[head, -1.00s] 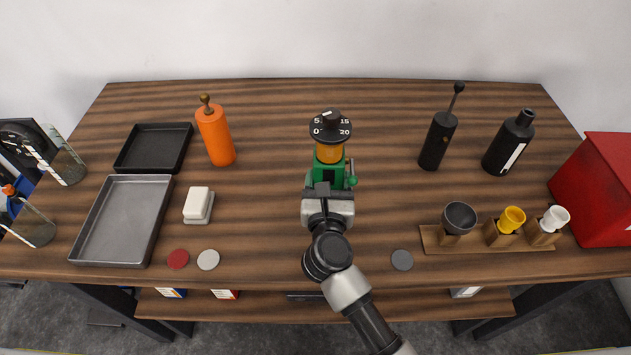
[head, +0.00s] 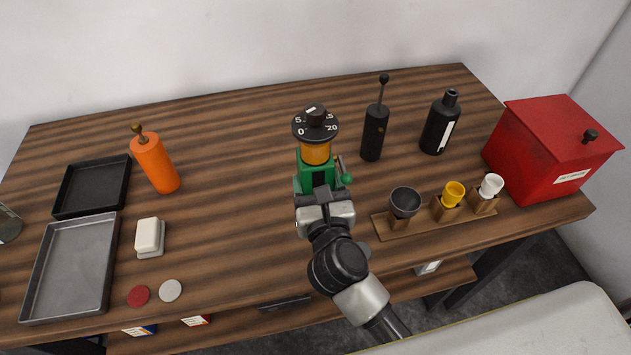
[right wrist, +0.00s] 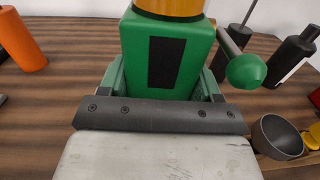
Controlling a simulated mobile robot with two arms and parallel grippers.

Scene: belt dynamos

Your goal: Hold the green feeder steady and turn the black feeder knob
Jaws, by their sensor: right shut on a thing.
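The green feeder (head: 318,172) has an orange middle and a round black dial with white numbers on top. The black feeder knob (head: 314,117) sits at the centre of that dial. A small lever with a green ball shows at the feeder's right side. My right gripper (head: 322,195) is shut on the green body from the near side. In the right wrist view the feeder (right wrist: 165,60) stands upright between the fingers, its dial out of frame. The feeder's base is hidden, so I cannot tell whether it touches the table. Nothing holds the knob. My left gripper is not in view.
A black grinder (head: 374,133) and black bottle (head: 440,124) stand right of the feeder. A wooden rack (head: 435,224) with cups and a red box (head: 555,145) are further right. An orange grinder (head: 155,163) and trays are left.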

